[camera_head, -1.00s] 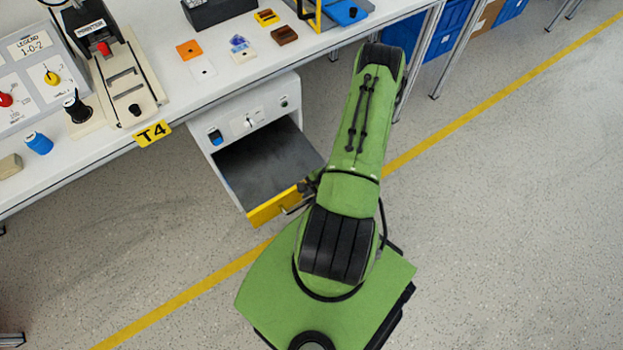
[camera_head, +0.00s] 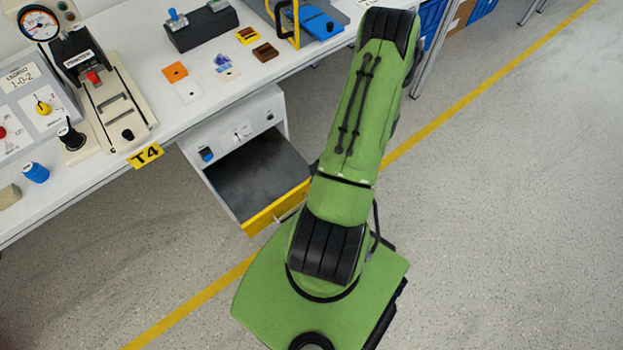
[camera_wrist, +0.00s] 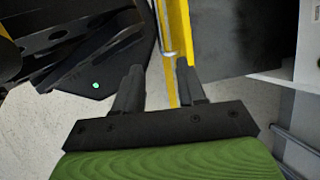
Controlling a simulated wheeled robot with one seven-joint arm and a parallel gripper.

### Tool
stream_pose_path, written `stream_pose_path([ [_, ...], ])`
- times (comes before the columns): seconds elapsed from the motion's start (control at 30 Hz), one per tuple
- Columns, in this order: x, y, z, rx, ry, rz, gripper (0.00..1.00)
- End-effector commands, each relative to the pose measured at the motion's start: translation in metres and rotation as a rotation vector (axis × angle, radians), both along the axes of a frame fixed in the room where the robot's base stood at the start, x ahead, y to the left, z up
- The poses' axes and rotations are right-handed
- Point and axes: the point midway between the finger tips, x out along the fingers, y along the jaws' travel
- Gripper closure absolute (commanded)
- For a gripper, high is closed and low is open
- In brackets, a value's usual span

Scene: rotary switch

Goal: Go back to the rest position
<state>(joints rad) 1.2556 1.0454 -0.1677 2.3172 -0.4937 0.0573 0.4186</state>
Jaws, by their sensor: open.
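My gripper (camera_wrist: 158,80) shows in the wrist view with its two dark fingers apart and nothing between them. The yellow front of a drawer (camera_wrist: 178,30) and its thin metal handle (camera_wrist: 168,52) lie just beyond the fingertips; I cannot tell whether a finger touches them. In the head view the drawer stands pulled out, with its yellow front (camera_head: 272,209) and empty dark inside (camera_head: 258,172). My green arm hides the gripper there and covers the right end of the drawer front.
The white drawer cabinet (camera_head: 235,130) hangs under a white workbench (camera_head: 200,112). A "T4" label (camera_head: 146,156) marks the bench edge. Switches, a gauge (camera_head: 39,23), a blue spool (camera_head: 36,172) and small coloured pieces stand on top.

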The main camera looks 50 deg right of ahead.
Motion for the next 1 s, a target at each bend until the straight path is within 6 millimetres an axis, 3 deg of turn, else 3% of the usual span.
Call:
stream_pose_path([
  [0.13,-0.004,-0.005,0.013,-0.001,0.001,-0.001,0.60],
  [0.77,-0.003,-0.005,0.014,-0.003,-0.001,0.007,0.60],
  [0.87,0.011,-0.009,0.038,-0.045,-0.012,0.090,0.60],
  [0.97,0.041,-0.008,0.093,-0.136,-0.037,0.284,0.60],
  [1.0,0.054,-0.003,0.119,-0.178,-0.047,0.376,0.60],
])
